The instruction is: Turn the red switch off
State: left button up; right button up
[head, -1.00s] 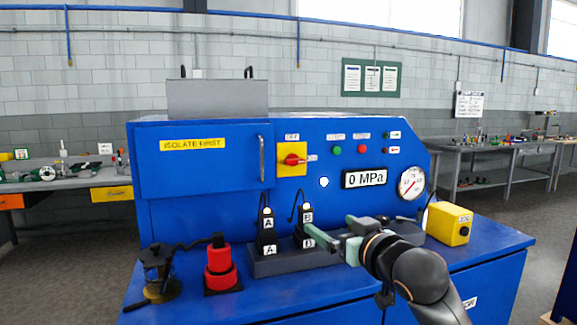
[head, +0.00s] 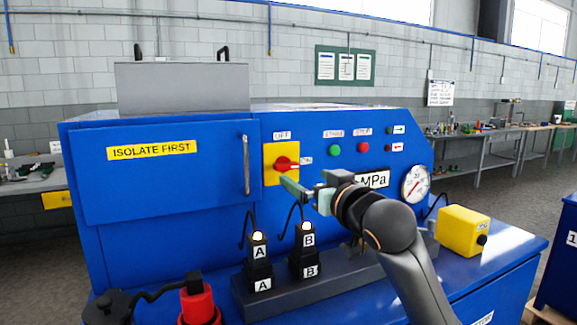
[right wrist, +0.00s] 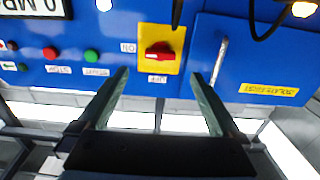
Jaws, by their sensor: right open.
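The red switch (head: 285,163) is a rotary handle on a yellow plate (head: 269,179) on the front of the blue cabinet. Its handle lies level, pointing at the ON label on the right; the OFF label (head: 282,135) is above the plate. My right gripper (head: 304,190) is open and empty, just below and right of the switch, seemingly apart from it. In the right wrist view, which is upside down, the red switch (right wrist: 160,50) lies ahead between the open fingers of the right gripper (right wrist: 160,82). My left gripper is not in view.
Green (head: 334,149) and red (head: 362,147) buttons sit right of the switch. My right arm partly hides the pressure display (head: 374,180). Black plugs A (head: 258,262) and B (head: 303,251), with cables, stand below. A cabinet door handle (head: 246,165) projects left of the switch.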

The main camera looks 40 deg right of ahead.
aim_at(289, 167)
jog(key=p+x, duration=0.1)
jog(key=x, duration=0.8)
jog(key=shift+w+f+p, duration=0.1)
jog(key=shift+p, duration=0.25)
jog(key=c, duration=1.4)
